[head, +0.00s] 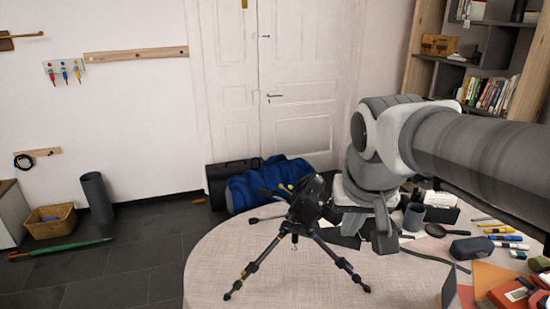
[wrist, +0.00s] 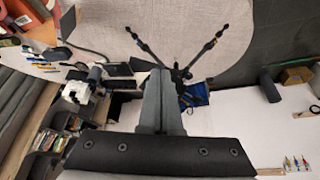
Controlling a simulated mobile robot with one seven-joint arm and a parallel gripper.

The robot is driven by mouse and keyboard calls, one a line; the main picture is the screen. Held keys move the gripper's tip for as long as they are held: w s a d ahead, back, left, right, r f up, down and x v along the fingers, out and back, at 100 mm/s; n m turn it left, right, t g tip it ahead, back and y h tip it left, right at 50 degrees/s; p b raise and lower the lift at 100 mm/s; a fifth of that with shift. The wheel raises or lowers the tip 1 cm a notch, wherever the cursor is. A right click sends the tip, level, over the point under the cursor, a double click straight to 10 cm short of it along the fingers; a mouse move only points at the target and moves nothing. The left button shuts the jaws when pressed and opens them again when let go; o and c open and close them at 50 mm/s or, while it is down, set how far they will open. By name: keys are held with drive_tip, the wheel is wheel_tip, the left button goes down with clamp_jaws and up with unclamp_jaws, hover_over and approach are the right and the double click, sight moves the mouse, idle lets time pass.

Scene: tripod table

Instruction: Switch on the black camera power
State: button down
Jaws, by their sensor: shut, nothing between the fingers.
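The black camera (head: 311,193) sits on top of a small black tripod (head: 293,228), which stands with its legs spread on the round table (head: 225,262). My gripper (head: 384,243) is just right of the camera in the head view, with its fingers shut and empty. In the wrist view the shut fingers (wrist: 158,75) cover the middle of the picture. The tripod legs (wrist: 204,50) spread out beyond them, and the camera is mostly hidden behind the fingers. I cannot make out the power switch or whether my gripper touches the camera.
The table's right side is crowded with a grey mug (head: 414,216), a magnifying glass (head: 435,230), a dark case (head: 472,248), markers and papers. The table's left part is clear. A blue bag (head: 265,184) lies on the floor behind, by the white door (head: 305,80).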

drive_tip(key=w+d+m+p, duration=0.1)
drive_tip(key=w+m, duration=0.1)
drive_tip(key=w, duration=0.9)
drive_tip(key=m+g+h+p, duration=0.1)
drive_tip(key=m+g, duration=0.1)
hover_over(327, 208)
drive_tip(key=s, duration=0.2)
drive_tip(key=f, duration=0.2)
drive_tip(key=shift+a+f, duration=0.2)
drive_tip(key=shift+f, duration=0.15)
drive_tip(key=x, duration=1)
drive_tip(key=shift+w, duration=0.2)
